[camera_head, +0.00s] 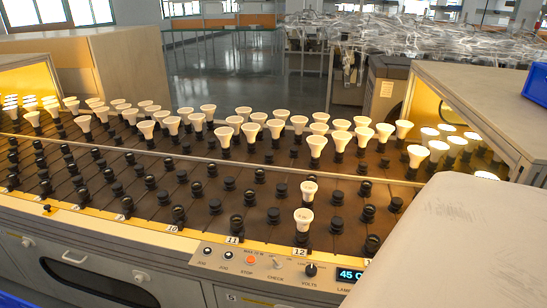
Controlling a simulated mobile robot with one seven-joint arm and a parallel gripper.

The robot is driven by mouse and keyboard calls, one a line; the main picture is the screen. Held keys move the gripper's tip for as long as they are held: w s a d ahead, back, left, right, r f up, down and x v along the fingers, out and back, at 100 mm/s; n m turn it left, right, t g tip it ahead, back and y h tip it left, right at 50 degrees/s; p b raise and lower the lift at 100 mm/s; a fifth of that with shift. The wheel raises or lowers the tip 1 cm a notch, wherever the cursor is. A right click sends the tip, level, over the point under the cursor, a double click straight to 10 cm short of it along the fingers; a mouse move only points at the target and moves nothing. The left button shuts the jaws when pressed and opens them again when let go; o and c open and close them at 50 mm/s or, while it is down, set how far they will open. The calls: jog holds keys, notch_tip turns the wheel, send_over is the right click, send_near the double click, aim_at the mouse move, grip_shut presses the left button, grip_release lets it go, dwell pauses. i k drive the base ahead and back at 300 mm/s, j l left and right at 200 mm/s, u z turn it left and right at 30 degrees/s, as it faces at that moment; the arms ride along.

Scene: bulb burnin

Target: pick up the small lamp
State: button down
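Many white cone-shaped lamps stand upright in black sockets on a dark sloping rack (150,205). In the front section, one lamp (303,217) stands near the label 12, with its wide face up. A smaller-looking lamp (310,188) stands just behind it. I cannot tell for sure which one is the small lamp. Other lamps (316,143) stand in rows behind the thin rail. My gripper is not in view.
A control panel (268,266) with knobs and a lit display (352,275) is at the front edge. Lit lamps (438,148) stand under a hood (480,110) at right. A large pale grey surface covers the lower right. Many front sockets (237,222) are empty.

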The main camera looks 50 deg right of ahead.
aim_at(303, 217)
jog(key=z, duration=1.55)
jog(key=l+u, duration=0.15)
jog(key=l, duration=1.35)
jog(key=i, duration=0.05)
